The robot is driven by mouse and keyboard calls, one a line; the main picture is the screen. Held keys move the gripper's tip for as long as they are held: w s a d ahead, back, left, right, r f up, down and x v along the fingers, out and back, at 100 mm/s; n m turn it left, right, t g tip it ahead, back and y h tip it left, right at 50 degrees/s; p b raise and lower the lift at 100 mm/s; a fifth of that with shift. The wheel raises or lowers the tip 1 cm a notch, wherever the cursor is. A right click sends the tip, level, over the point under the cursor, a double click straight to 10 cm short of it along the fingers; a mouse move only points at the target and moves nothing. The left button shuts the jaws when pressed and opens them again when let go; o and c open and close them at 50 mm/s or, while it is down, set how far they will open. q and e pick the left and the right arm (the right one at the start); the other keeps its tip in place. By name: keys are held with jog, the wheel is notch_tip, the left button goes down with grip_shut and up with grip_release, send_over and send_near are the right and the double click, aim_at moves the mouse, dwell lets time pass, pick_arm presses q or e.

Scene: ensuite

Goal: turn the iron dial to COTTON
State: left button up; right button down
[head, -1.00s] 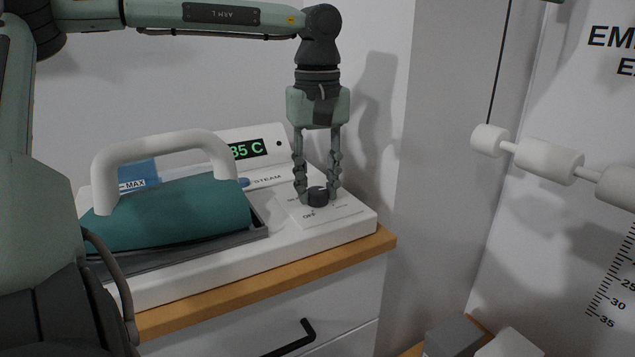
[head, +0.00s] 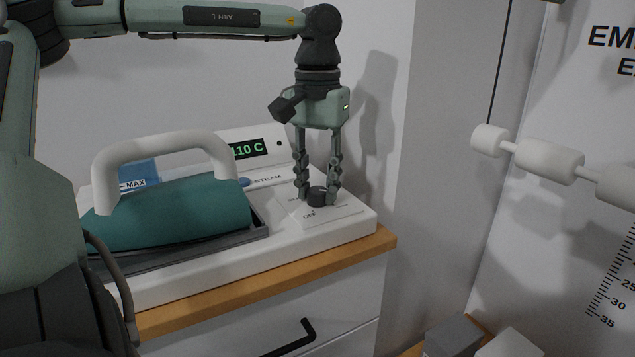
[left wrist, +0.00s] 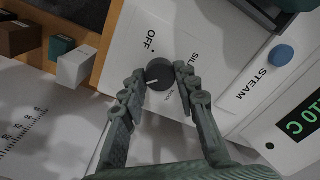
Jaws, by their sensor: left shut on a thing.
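The iron dial (head: 317,199) is a small dark round knob on the white base of the iron station; it also shows in the left wrist view (left wrist: 160,73). My left gripper (head: 318,190) points down from above and is shut on the dial, one finger on each side. In the left wrist view the dial's white mark points toward the lower left, away from the OFF label (left wrist: 151,40). The SILK label (left wrist: 195,58) is partly legible. I cannot read a COTTON label; fingers cover part of the scale. The green display (head: 249,149) reads 110 C. My right gripper is out of view.
The iron, with its white handle (head: 150,145) and teal body (head: 180,212), rests left of the dial. A blue STEAM button (head: 243,182) lies between them. The station stands on a wood-topped cabinet (head: 270,279) near the wall. White rollers (head: 545,160) hang at right.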

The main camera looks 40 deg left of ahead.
aim_at(317, 190)
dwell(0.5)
pick_arm(q)
jog(key=o, duration=1.2)
jog(key=shift+c, duration=0.2)
notch_tip(317, 190, up, 12)
